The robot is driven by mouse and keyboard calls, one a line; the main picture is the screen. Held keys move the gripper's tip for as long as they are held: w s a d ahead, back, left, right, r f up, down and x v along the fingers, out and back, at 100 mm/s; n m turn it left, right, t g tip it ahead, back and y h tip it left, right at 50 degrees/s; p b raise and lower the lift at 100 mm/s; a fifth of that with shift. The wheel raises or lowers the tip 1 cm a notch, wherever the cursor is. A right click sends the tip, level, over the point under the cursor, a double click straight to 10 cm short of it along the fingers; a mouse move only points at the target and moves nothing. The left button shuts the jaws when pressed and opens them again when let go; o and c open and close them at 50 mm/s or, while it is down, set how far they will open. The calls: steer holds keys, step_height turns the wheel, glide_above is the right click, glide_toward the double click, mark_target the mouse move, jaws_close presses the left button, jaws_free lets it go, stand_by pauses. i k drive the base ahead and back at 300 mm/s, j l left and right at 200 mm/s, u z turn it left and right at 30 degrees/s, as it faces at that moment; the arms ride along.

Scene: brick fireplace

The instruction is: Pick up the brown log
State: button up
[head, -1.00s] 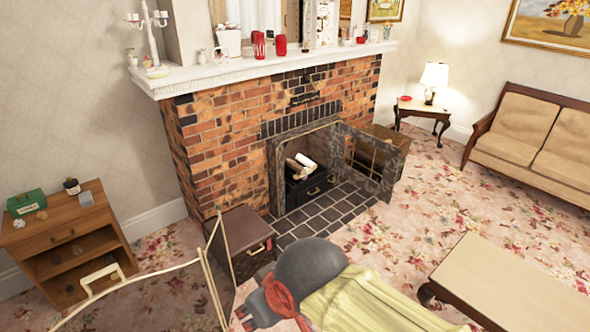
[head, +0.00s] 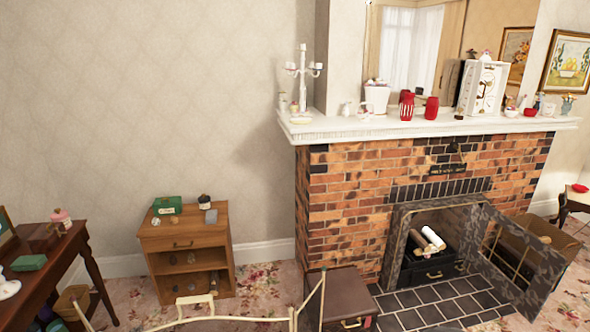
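Pale logs lie in the black grate (head: 428,272) inside the brick fireplace. One log (head: 433,238) leans at a slant, and a second log (head: 419,239) lies close beside it. Both look whitish, with a darker part near them; I cannot tell a clearly brown log apart. My gripper is not in view, so I cannot see whether it holds anything.
An open fireplace door (head: 515,265) stands out at the right of the hearth (head: 430,305). A brown case (head: 337,298) stands left of the hearth. A cream metal frame (head: 240,320) crosses the bottom. A small wooden cabinet (head: 187,245) stands against the left wall.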

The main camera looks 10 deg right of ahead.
mark_target(422, 242)
steer(key=i+l, duration=0.2)
steer(key=l, duration=0.2)
steer(key=i+l+u, duration=0.1)
steer(key=l, duration=0.25)
steer(key=i+l, duration=0.3)
steer(key=l, duration=0.15)
steer(key=i+l+u, duration=0.1)
steer(key=l, duration=0.3)
steer(key=i+l, duration=0.5)
steer(key=l, duration=0.3)
steer(key=i+l+u, duration=0.1)
steer(key=l, duration=0.35)
steer(key=i+l, duration=0.25)
steer(key=l, duration=0.15)
steer(key=l+u, duration=0.1)
steer(key=l, duration=1.05)
steer(key=k+l+u, duration=0.1)
steer(key=l, duration=1)
